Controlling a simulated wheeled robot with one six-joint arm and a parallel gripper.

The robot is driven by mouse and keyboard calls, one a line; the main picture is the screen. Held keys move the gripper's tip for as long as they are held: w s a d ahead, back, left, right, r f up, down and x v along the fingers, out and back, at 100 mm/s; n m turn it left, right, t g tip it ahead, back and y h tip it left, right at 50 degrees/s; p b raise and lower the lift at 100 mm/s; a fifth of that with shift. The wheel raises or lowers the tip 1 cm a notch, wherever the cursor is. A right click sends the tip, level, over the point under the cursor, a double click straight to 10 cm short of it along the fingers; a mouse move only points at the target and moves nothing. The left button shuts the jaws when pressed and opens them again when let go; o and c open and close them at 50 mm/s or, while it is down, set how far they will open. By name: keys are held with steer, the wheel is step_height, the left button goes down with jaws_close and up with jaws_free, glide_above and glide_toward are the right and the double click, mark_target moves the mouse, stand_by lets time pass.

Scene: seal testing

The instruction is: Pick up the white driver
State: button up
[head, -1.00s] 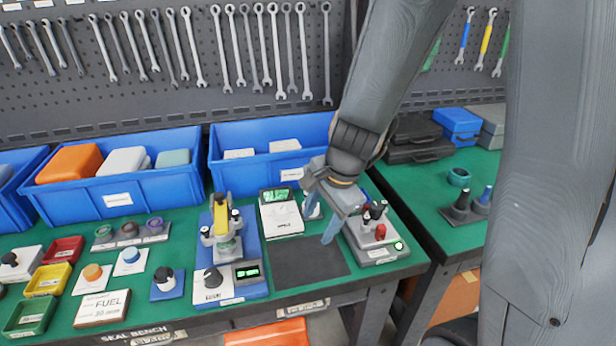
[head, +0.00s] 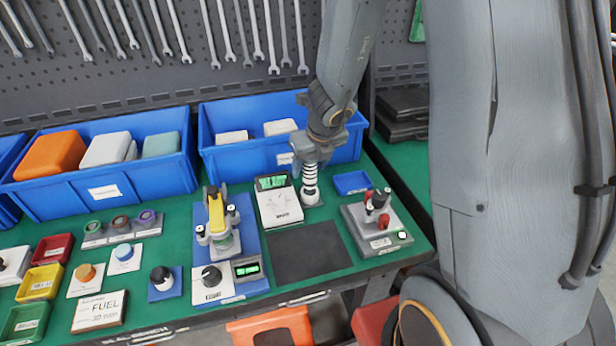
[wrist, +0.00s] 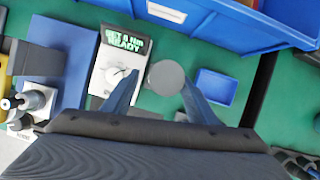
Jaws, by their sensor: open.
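The white driver (head: 311,188) stands upright on a small base, just right of the white-topped device with a green screen (head: 278,203). It has dark bands, and its upper end is partly hidden by my gripper (head: 310,160). My gripper is directly above it, pointing down. In the wrist view, the driver's round grey top (wrist: 166,78) lies between the two blue fingers of my gripper (wrist: 160,95), nearer the right one. The fingers are apart, with a gap on both sides of it. I cannot tell how far down they reach along the driver.
A small empty blue tray (head: 352,183) lies right of the driver. A large blue bin (head: 235,158) stands close behind. A grey block with red and dark pegs (head: 378,225) is at front right. The dark mat (head: 305,250) is clear.

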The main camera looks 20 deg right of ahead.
steer(key=shift+w+d+f+b, duration=0.15)
steer(key=shift+w+f+b, duration=0.3)
steer(key=shift+f, duration=0.35)
steer(key=b+x, duration=0.2)
steer(key=x, duration=0.2)
steer(key=shift+w+b, duration=0.25)
steer(key=shift+b, duration=0.15)
steer(key=shift+r, duration=0.1)
steer(key=c, duration=1.3)
